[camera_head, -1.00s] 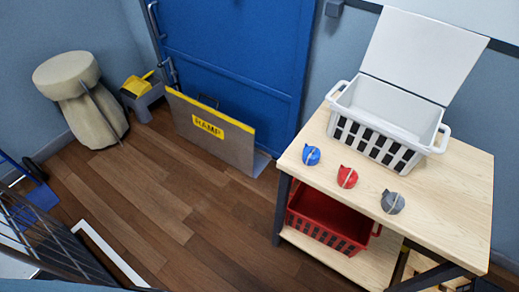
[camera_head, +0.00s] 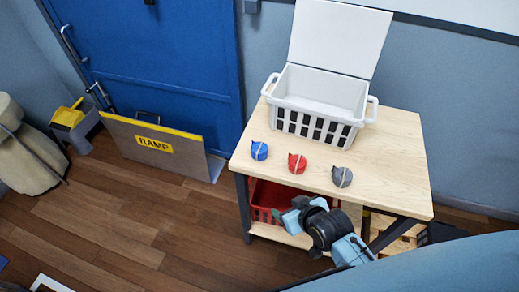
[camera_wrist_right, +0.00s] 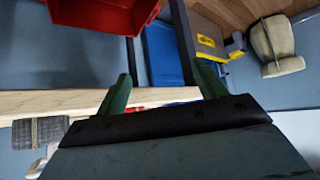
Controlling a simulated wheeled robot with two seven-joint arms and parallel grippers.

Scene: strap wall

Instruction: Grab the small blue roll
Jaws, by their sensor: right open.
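The small blue roll (camera_head: 259,150) lies on the light wooden table top (camera_head: 395,150) near its left corner, in front of the white basket. My right arm is low in front of the table in the head view, right of and nearer than the blue roll; its fingertips are not clear there. In the right wrist view my right gripper (camera_wrist_right: 165,88) is open, its two green fingers apart with nothing held between them. The blue roll cannot be made out surely in that view. My left gripper is not in view.
A red roll (camera_head: 297,163) and a grey roll (camera_head: 342,176) lie right of the blue one. A white basket (camera_head: 318,97) with its lid up stands behind them. A red crate (camera_head: 263,199) is on the lower shelf. A ramp board (camera_head: 155,147) leans by the blue door.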

